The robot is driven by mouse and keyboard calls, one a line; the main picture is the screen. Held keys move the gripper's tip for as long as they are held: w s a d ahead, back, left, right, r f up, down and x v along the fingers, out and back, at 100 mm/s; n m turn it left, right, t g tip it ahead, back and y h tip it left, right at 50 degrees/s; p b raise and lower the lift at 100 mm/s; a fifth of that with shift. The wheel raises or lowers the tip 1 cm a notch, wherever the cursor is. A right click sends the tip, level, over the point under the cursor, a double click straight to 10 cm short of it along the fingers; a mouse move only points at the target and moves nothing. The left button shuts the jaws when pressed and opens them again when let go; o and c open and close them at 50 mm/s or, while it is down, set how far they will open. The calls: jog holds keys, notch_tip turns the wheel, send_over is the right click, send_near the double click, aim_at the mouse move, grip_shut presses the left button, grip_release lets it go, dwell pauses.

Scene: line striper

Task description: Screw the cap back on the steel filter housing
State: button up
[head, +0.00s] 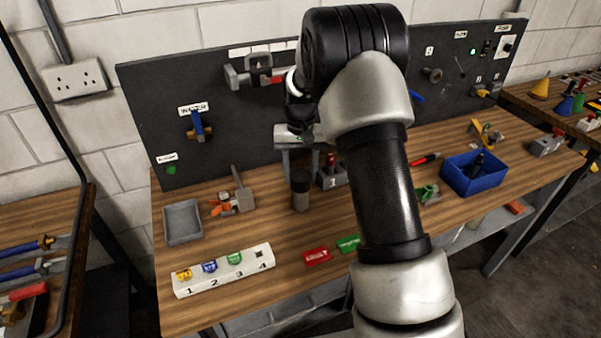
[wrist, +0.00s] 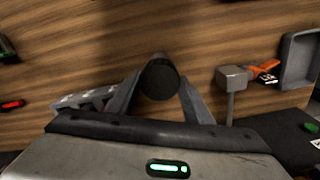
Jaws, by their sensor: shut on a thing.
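Red (head: 317,256) and green blocks lie in front. A blue bin (head: 474,175) is at right. The pegboard (head: 150,110) stands behind.

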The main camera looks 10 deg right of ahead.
jog(key=m, duration=0.4)
jog(key=o, duration=1.4)
jog(key=shift+c, duration=1)
